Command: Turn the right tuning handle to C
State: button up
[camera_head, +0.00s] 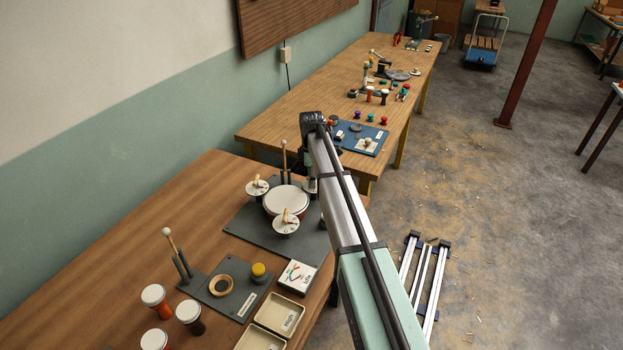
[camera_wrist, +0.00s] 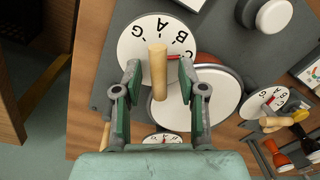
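In the wrist view the right tuning dial (camera_wrist: 130,50), a white disc with black letters, lies below my gripper (camera_wrist: 159,80). Its pale wooden handle (camera_wrist: 158,68) stands between my two fingers, with a gap on each side. A red pointer (camera_wrist: 173,57) shows beside the handle, toward the right rim, close to the C end of the letters. My gripper is open. The white drum (camera_wrist: 225,88) is partly hidden behind the right finger. In the head view my arm hides most of this dial, while the drum (camera_head: 286,201) shows to its left.
Two other dials with handles stand beside the drum, at the left (camera_head: 258,187) and front (camera_head: 287,221). A mallet (camera_head: 284,160) stands upright behind it.

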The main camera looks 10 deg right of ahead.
notch_tip(320, 180, up, 12)
jog(key=shift+w, duration=0.4)
dwell(0.3)
